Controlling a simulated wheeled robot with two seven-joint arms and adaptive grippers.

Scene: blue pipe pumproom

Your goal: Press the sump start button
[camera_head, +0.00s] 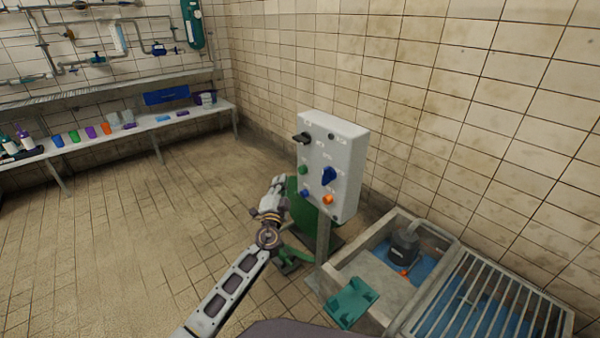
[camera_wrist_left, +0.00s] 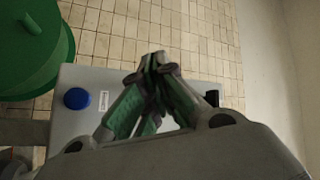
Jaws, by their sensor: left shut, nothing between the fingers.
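The pale control box (camera_head: 345,150) stands on a post at the centre of the head view. Its face carries a green button (camera_head: 303,169), a small blue button (camera_head: 305,193), an orange lit button (camera_head: 328,199), a blue rotary knob (camera_head: 328,176) and a black lever (camera_head: 301,137). The labels are too small to read, so I cannot tell which button is the sump start. My left gripper (camera_head: 279,182) is shut and empty, just left of the box face. In the left wrist view its fingertips (camera_wrist_left: 154,60) meet in front of the box, and a blue button (camera_wrist_left: 77,98) shows at left. My right gripper is out of view.
Green equipment (camera_head: 300,208) stands behind my left gripper. The tiled floor at left is clear.

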